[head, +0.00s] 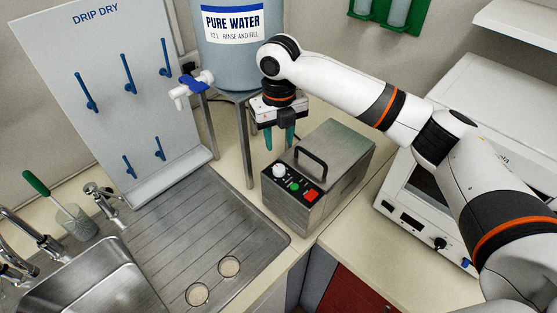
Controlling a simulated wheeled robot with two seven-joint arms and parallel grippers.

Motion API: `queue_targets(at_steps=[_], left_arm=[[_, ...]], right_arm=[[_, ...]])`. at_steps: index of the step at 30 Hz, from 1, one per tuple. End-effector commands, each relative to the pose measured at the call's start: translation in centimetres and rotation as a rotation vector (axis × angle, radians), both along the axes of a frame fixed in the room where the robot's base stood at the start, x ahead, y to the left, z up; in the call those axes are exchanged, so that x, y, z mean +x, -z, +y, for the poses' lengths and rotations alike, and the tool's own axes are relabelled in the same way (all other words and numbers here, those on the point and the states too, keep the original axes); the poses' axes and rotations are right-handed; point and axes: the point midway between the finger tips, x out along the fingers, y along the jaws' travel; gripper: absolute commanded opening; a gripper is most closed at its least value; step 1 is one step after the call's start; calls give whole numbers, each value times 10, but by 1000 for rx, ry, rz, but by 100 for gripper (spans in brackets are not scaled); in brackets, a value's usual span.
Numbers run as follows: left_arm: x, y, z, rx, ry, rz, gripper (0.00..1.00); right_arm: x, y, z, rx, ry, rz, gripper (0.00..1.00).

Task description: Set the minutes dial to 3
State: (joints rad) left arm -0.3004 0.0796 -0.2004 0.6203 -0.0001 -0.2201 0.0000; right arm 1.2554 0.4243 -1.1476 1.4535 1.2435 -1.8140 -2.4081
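A steel box (335,165) with a black top handle stands on the bench right of the drainboard. Its dark front panel carries a white dial (279,170), a green button (295,187) and a red button (310,196). Any markings around the dial are too small to read. My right gripper (279,138) points down, with its two teal fingers apart and nothing visible between them. In the picture its fingertips are just above the white dial, apart from it. My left gripper is not in view.
A blue water tank (233,60) on a metal stand is behind my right gripper. A white drip-dry board (105,100) with blue pegs stands at left. Two glass dishes lie on the drainboard (200,225). A white appliance (420,215) with a black knob is at right.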

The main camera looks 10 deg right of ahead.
Motion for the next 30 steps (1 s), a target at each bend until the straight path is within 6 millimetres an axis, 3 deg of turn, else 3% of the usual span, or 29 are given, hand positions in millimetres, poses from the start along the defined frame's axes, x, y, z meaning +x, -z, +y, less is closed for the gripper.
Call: queue_targets(at_steps=[9,15,26,30], left_arm=[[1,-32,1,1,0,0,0],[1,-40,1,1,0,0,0],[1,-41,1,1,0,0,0],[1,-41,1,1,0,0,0]], right_arm=[[-1,60,0,-1,3,3,39],[0,85,0,0,3,1,39],[0,94,0,0,3,-1,39],[0,94,0,0,3,-1,21]])
